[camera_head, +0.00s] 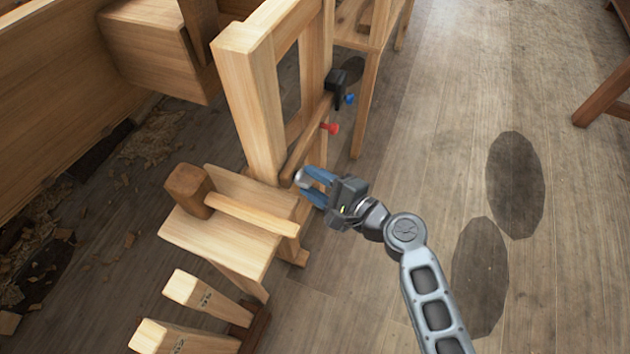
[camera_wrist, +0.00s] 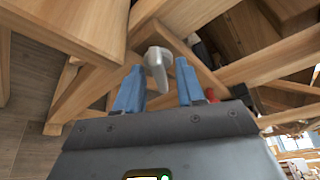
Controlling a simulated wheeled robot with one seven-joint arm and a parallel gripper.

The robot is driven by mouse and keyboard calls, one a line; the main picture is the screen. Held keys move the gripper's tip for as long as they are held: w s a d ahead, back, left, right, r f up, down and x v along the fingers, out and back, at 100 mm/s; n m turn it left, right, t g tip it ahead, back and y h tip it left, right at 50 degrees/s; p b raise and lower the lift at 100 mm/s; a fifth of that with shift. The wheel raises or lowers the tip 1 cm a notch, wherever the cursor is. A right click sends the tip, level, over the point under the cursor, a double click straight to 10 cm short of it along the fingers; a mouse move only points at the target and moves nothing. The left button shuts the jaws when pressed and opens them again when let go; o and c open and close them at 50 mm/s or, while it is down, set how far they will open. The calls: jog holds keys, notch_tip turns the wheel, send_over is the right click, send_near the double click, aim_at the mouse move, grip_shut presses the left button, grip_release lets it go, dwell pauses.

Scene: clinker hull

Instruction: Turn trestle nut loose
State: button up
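The wooden trestle (camera_head: 250,105) stands upright left of centre in the head view. A pale grey metal nut (camera_head: 301,179) shows at its lower right, by my gripper's fingertips. In the wrist view the nut (camera_wrist: 157,62) has a drooping, lever-like arm and sits in front of a timber. My gripper (camera_head: 309,183) has blue fingers spread apart. In the wrist view my gripper (camera_wrist: 158,76) has one finger on each side of the nut's arm, with visible gaps. I cannot tell how deep the nut lies between the fingers.
A mallet (camera_head: 187,188) lies on a low wooden stool (camera_head: 200,235) left of my gripper. A red knob (camera_head: 330,128), a blue knob (camera_head: 350,98) and a black fitting (camera_head: 337,84) are higher on the trestle. Marked wooden pieces (camera_head: 200,295) stand at lower left.

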grip_shut()
jog(key=shift+s+f+b, duration=0.1)
jog(key=shift+f+b, duration=0.15)
jog(key=shift+b, duration=0.5)
jog(key=n+t+y+b, duration=0.1)
jog(key=n+b, duration=0.2)
jog(key=b, duration=0.5)
jog(key=n+t+b, duration=0.1)
jog(key=n+b, duration=0.3)
jog(key=b, duration=0.5)
jog(key=shift+f+t+y+b, duration=0.15)
jog(key=shift+t+y+b, duration=0.15)
jog(key=shift+t+y, duration=0.1)
jog(key=shift+r+n+b, duration=0.2)
jog(key=shift+n+b, duration=0.15)
jog(key=shift+n, duration=0.05)
